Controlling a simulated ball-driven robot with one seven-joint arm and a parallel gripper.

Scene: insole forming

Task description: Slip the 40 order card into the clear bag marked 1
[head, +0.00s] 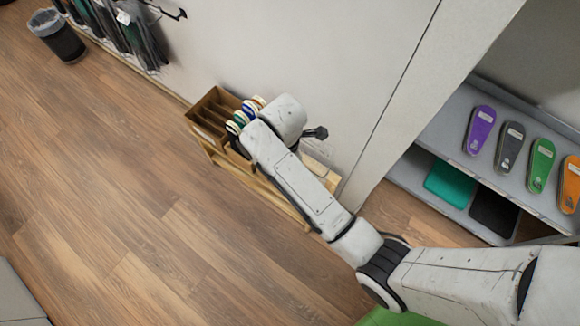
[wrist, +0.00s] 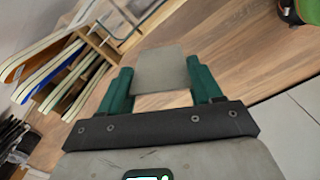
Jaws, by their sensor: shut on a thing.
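In the wrist view my gripper (wrist: 162,80) has two dark green fingers, shut on a flat, plain grey card-like piece (wrist: 160,64). The piece sticks out past the fingertips. No number shows on the side facing the camera, so I cannot tell whether it is the 40 order card. In the head view my arm reaches to a wooden rack by the wall and hides the gripper. I cannot make out a clear bag marked 1 in either view.
The wooden rack (head: 203,123) has upright dividers and several coloured, rounded pieces (head: 240,118). A shelf (head: 455,140) at right holds coloured insoles. A bin (head: 62,42) stands far left, near hanging dark items (head: 112,25). The wooden floor (head: 110,190) is clear.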

